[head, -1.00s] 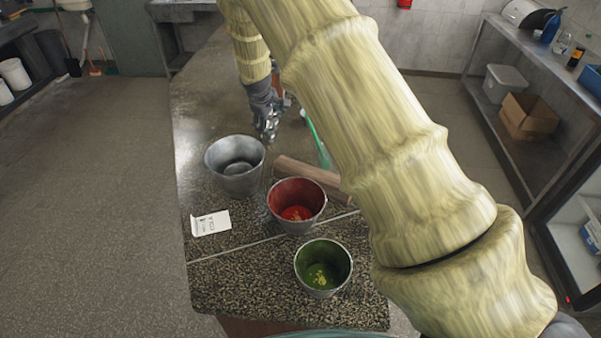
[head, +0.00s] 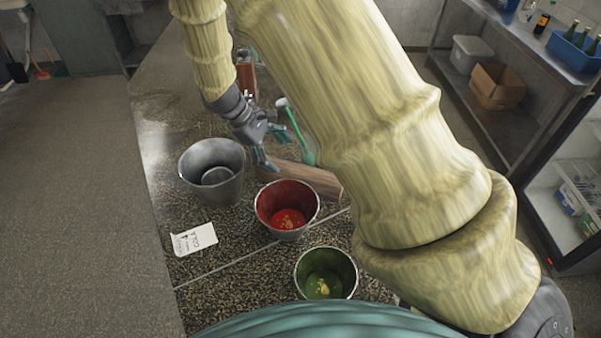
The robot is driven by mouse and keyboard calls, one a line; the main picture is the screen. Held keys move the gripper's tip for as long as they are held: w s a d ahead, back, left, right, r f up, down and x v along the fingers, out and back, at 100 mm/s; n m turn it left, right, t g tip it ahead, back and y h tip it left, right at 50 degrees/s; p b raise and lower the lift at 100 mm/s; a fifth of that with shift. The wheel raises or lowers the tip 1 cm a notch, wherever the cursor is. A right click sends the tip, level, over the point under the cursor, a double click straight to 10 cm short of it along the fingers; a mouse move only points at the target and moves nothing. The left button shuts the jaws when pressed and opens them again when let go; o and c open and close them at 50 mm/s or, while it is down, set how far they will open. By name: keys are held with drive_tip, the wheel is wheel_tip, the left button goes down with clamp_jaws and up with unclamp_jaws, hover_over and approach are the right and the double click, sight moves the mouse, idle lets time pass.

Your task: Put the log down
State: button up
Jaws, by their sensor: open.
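The log (head: 312,180) is a brown wooden piece lying on its side on the speckled counter, behind the red bucket. My gripper (head: 282,150) is open, with its fingers spread just above and behind the log's left end. One finger reaches down close to that end; I cannot tell whether it touches. Nothing shows between the fingers.
A grey metal bucket (head: 196,190), a red-lined bucket (head: 264,222) and a green-lined bucket (head: 301,286) stand on the counter (head: 235,270). A paper note (head: 194,239) lies at left. A green-handled tool (head: 303,145) is beside my gripper.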

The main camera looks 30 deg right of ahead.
sight(295, 170)
drive_tip(key=x, duration=0.1)
drive_tip(key=p+x, duration=0.1)
drive_tip(key=x, duration=0.1)
drive_tip(key=shift+w+d+f, duration=0.1)
drive_tip(key=shift+w+f, duration=0.1)
drive_tip(key=shift+w, duration=0.05)
drive_tip(key=shift+s+d+f+p, duration=0.25)
drive_tip(key=shift+s+f+p, duration=0.1)
drive_tip(key=shift+f+p, duration=0.1)
drive_tip(key=shift+d+f, duration=0.15)
drive_tip(key=shift+f, duration=0.2)
drive_tip(key=shift+s+d+f+p, duration=0.45)
drive_tip(key=shift+d+f+p, duration=0.25)
drive_tip(key=shift+p, duration=0.55)
drive_tip(key=shift+p+x, duration=0.65)
drive_tip(key=shift+x, duration=0.9)
drive_tip(key=shift+w, duration=0.1)
drive_tip(key=shift+c, duration=0.3)
drive_tip(key=c, duration=1.4)
drive_tip(key=shift+c, duration=0.7)
